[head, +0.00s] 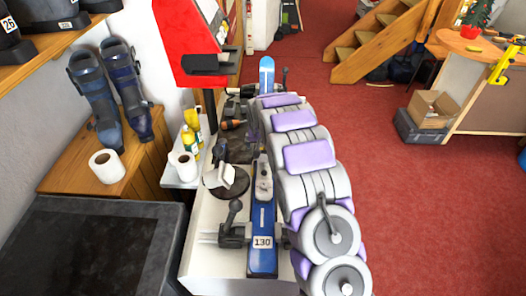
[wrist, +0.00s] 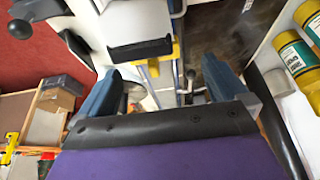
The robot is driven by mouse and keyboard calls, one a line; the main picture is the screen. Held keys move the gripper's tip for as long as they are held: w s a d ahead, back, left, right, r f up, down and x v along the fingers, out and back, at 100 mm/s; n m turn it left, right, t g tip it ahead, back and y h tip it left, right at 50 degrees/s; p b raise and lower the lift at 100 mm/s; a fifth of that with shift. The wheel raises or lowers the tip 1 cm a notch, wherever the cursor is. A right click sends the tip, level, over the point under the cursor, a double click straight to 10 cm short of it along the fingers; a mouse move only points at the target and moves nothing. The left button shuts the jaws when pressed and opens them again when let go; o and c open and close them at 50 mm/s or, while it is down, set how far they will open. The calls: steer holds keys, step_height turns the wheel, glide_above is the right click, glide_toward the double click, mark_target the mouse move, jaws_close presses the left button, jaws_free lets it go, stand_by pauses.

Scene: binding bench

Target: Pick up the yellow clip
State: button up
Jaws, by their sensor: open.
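My gripper (wrist: 158,78) shows in the wrist view with its two blue fingers spread apart and nothing held between them. A small yellow piece (wrist: 166,58) shows between and beyond the fingers, partly behind a dark-edged grey part; I cannot tell for sure that it is the clip. A yellow clamp-like thing (head: 504,66) sits on the edge of the far right table in the head view. It also shows at the left edge of the wrist view (wrist: 10,146). In the head view my own arm hides the gripper's fingers.
A blue ski (head: 263,240) marked 130 lies along the white bench (head: 207,268), with black vises (head: 234,233) beside it. Yellow bottles (head: 191,135) and a paper roll (head: 184,166) stand left. A red machine (head: 190,45) stands behind. Red floor (head: 430,220) is open at right.

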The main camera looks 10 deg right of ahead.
steer(key=shift+w+d+f, duration=0.1)
steer(key=shift+d+f, duration=0.15)
steer(key=shift+d, duration=0.15)
steer(key=x, duration=0.2)
steer(key=b+x, duration=0.1)
steer(key=x, duration=0.1)
steer(key=shift+w+d, duration=0.2)
steer(key=shift+d, duration=0.1)
steer(key=shift+a+f, duration=0.15)
steer(key=shift+f, duration=0.1)
steer(key=shift+a+r, duration=0.1)
steer(key=shift+a, duration=0.15)
steer(key=shift+d, duration=0.45)
steer(key=c, duration=0.5)
steer(key=shift+w+a, duration=0.1)
steer(key=shift+a, duration=0.1)
steer(key=c, duration=0.5)
